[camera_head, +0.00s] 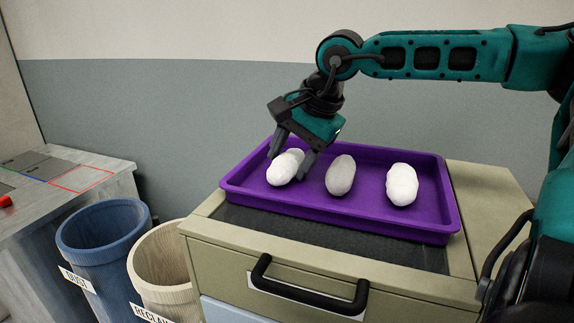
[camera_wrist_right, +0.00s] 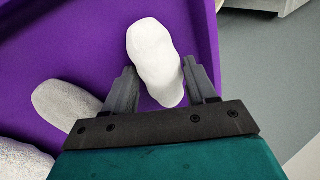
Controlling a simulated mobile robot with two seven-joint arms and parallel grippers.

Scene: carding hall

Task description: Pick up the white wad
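A white wad (camera_head: 281,170) lies at the left end of the purple tray (camera_head: 330,218). A slightly greyer, beige-tinted wad (camera_head: 340,175) lies in the middle, and another white wad (camera_head: 402,185) lies on the right. My right gripper (camera_head: 287,167) points down over the left wad, with its fingers apart. In the right wrist view the left wad (camera_wrist_right: 152,50) lies between the two open fingers (camera_wrist_right: 160,70); I cannot tell whether they touch it. The middle wad (camera_wrist_right: 65,104) and the right wad (camera_wrist_right: 22,160) also show there. My left gripper is not in view.
The tray stands on a beige drawer cabinet (camera_head: 232,250) with a black handle (camera_head: 308,292). A blue bin (camera_head: 105,245) and a cream bin (camera_head: 160,262) stand left of it. A grey table (camera_head: 50,215) is at the far left. A wall is behind.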

